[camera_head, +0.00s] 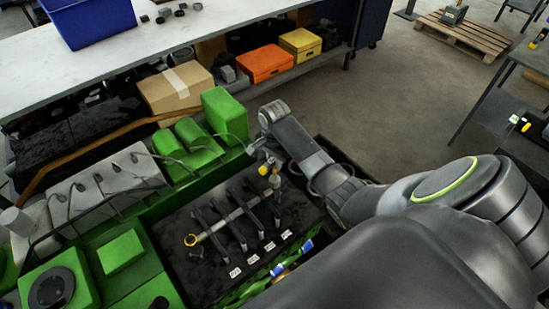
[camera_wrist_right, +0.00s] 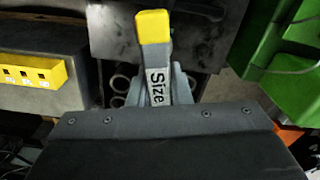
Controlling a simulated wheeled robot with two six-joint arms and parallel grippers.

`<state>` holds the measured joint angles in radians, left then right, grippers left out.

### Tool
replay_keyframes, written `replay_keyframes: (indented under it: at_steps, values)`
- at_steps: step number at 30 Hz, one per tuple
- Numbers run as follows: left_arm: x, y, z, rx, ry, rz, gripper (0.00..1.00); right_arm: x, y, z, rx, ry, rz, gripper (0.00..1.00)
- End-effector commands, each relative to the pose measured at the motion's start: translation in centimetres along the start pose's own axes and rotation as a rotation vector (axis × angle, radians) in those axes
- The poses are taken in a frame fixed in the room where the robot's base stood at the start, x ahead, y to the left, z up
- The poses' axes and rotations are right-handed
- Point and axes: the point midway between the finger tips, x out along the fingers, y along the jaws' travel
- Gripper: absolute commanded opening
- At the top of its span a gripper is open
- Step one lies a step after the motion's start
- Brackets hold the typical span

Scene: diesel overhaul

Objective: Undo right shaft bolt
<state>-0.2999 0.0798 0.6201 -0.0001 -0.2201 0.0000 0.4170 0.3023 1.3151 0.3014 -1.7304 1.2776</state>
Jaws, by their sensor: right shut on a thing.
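The shaft (camera_head: 228,220) lies across several dark rocker arms in the dark engine top. A yellow ring (camera_head: 190,240) marks its left end. Another yellow spot (camera_head: 275,181) shows near its right end, below my right gripper (camera_head: 262,150). In the right wrist view, my right gripper (camera_wrist_right: 160,95) is shut on a grey tool (camera_wrist_right: 157,65) with a yellow end and a "Size" label. The right shaft bolt itself is too small or hidden to make out, and I cannot tell whether the tool touches it. My left gripper is not in view.
Green engine covers (camera_head: 225,113) stand close behind my right gripper. A yellow block with square holes (camera_wrist_right: 33,85) shows in the right wrist view. A cardboard box (camera_head: 177,90), an orange case (camera_head: 265,63) and a yellow case (camera_head: 300,44) sit on the shelf behind.

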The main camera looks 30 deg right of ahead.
Motion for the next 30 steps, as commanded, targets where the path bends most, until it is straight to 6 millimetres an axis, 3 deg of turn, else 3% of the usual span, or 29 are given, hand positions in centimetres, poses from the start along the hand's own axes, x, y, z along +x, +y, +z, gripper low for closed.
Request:
replay_keyframes:
  at_steps: [11,30]
  values:
    - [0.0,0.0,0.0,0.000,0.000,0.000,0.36,-0.2,-0.1,0.0,0.000,0.001,-0.002,0.00]
    - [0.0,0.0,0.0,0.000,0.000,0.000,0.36,-3.5,-0.1,0.0,-0.001,0.000,-0.002,0.00]
